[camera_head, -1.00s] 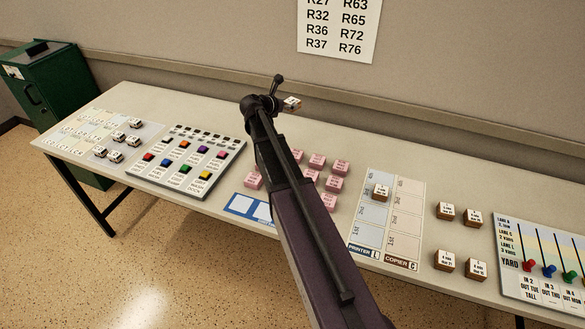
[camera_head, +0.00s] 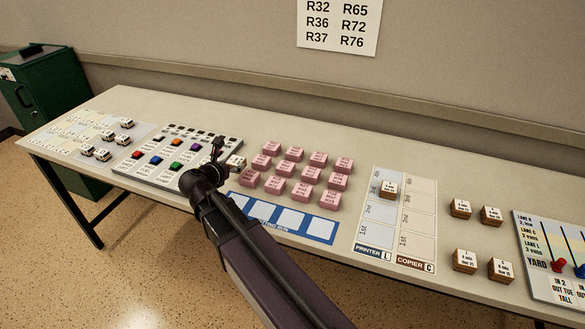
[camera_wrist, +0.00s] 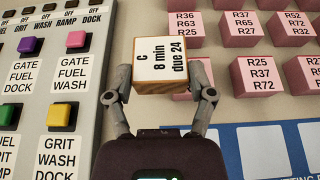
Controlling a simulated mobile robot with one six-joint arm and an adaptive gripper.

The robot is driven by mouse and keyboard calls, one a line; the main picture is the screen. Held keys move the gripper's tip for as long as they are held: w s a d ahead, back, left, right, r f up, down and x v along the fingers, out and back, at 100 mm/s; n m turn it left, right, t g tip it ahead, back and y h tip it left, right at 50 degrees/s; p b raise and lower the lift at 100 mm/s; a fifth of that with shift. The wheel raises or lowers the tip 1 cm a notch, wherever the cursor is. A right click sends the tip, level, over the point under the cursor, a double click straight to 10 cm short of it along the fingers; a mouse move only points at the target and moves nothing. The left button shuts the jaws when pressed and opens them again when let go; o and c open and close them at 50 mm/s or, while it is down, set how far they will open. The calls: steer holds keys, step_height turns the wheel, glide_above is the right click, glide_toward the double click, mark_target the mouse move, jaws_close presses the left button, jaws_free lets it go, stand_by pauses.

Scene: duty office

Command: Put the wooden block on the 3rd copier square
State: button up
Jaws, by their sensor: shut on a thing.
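My gripper (camera_wrist: 162,92) is shut on a wooden block (camera_wrist: 166,62) with a white top reading "C 8 min due 24". The same block (camera_head: 236,162) shows small beside my gripper (camera_head: 222,160) in the head view, between the button panel and the pink blocks. The printer and copier board (camera_head: 432,236) lies to the right on the table. Its right column is labelled COPIER, with squares marked 1st, 2nd and upward; these copier squares look empty. Another wooden block (camera_head: 388,189) sits at the upper end of the printer column.
Several pink blocks (camera_head: 294,153) stand between my gripper and the board, behind a blue strip (camera_head: 323,228). Several wooden blocks (camera_head: 465,261) stand right of the board. The button panel (camera_head: 140,171) is at left. The table's back strip (camera_head: 350,140) is clear.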

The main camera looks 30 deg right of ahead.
stand_by(0.3)
steer(key=b, duration=0.2)
glide_above(245, 155)
steer(key=shift+f, duration=0.75)
steer(key=shift+f, duration=0.1)
steer(key=shift+f+b, duration=1.5)
steer(key=shift+f, duration=0.2)
steer(key=o, duration=1.1)
steer(key=shift+f, duration=0.1)
